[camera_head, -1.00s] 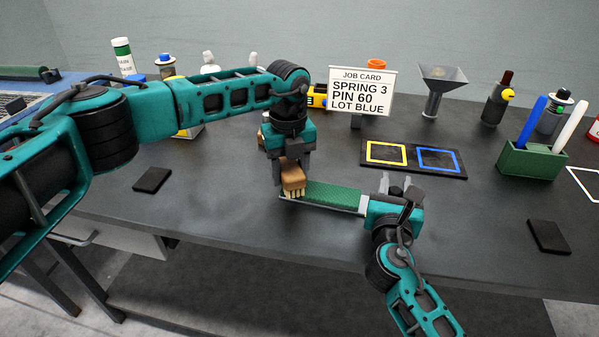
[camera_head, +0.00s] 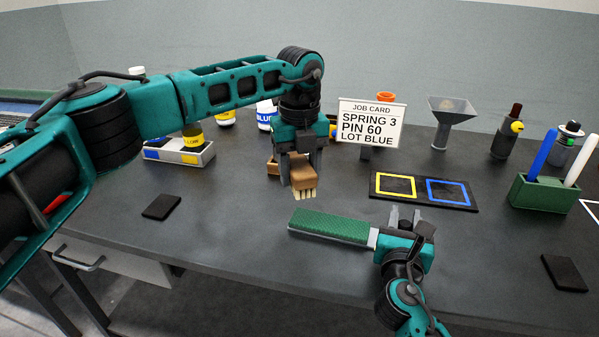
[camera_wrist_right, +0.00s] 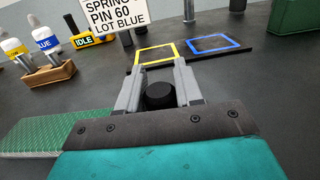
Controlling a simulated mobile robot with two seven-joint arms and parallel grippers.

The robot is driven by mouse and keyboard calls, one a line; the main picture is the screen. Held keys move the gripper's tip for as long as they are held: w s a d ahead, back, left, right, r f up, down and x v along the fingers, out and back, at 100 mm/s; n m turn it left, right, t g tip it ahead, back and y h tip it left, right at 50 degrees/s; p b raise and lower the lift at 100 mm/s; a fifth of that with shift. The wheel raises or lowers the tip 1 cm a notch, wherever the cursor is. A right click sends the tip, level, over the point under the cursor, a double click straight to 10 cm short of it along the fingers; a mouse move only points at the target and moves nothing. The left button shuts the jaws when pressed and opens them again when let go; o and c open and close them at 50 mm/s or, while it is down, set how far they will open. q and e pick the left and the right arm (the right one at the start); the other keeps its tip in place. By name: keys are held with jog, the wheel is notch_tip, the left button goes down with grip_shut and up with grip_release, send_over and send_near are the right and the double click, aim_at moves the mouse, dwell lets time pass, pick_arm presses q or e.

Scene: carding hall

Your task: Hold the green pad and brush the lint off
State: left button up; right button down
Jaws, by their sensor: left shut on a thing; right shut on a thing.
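The green pad (camera_head: 328,226), with a ribbed green top and a pale edge, lies nearly level over the front of the bench. My right gripper (camera_head: 404,218) is shut on its right end. In the right wrist view the pad (camera_wrist_right: 45,137) reaches out to the left, and the gripper's two grey fingers (camera_wrist_right: 158,82) show in the middle. The brush (camera_head: 304,179), a brown block with pale bristles pointing down, is in my left gripper (camera_head: 300,163), which is shut on it. The bristles are just above and behind the pad's left part, apart from it. I cannot make out any lint.
Behind stand a job card (camera_head: 368,122), a funnel (camera_head: 447,125), a dark mat with yellow and blue squares (camera_head: 468,204), and a green pen holder (camera_head: 540,193). Dark flat squares lie at left (camera_head: 162,206) and right (camera_head: 564,272).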

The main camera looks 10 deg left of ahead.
jog(key=c, duration=0.7)
grip_release()
jog(key=shift+o, duration=0.2)
jog(key=s, duration=0.4)
jog(key=s+a, duration=0.1)
jog(key=s, duration=0.7)
jog(key=shift+a, duration=0.15)
